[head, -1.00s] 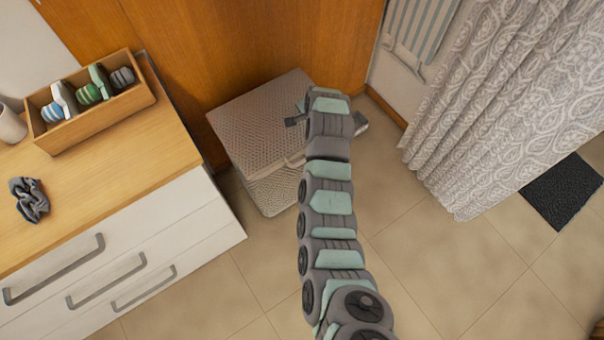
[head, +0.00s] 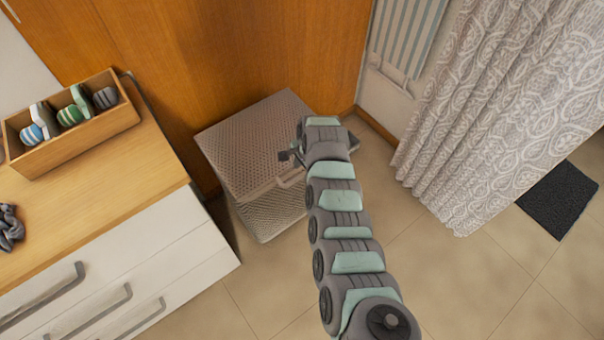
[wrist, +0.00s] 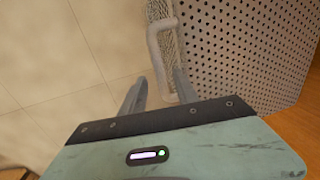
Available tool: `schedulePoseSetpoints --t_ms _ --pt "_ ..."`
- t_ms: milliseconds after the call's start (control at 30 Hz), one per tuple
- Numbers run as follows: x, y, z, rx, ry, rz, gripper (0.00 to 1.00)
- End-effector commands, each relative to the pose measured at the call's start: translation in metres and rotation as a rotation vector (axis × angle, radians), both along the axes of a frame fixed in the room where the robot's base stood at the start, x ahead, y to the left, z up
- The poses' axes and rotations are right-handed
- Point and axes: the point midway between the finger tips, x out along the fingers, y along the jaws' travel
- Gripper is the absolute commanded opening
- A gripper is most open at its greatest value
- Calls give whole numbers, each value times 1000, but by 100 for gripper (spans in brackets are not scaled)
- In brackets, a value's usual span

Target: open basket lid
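The grey perforated basket (head: 245,145) stands on the floor in the corner, and its lid looks closed. A pale loop handle (head: 292,178) sits at the lid's front edge, partly hidden by my arm in the head view. In the wrist view the handle (wrist: 154,45) lies just ahead of and between my fingers, near the right finger. My gripper (wrist: 160,78) is open, with its two fingers apart. In the head view my gripper (head: 288,155) is over the lid's front right part, close to the handle. I cannot tell whether a finger touches the handle.
A white drawer cabinet (head: 130,270) with a wooden top stands left of the basket. A wooden box (head: 75,135) with rolled items sits on it. A wooden panel (head: 260,50) is behind the basket and a patterned curtain (head: 490,110) is at right. The front floor is clear.

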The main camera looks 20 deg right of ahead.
Motion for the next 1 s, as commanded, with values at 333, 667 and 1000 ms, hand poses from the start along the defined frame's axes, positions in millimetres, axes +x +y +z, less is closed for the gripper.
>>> schedulePoseSetpoints --t_ms 333,667,1000 --pt "5 2 -27 -1 0 1 37" --pt "6 1 -28 0 -2 0 37" --pt "6 1 -28 -1 -1 0 12"
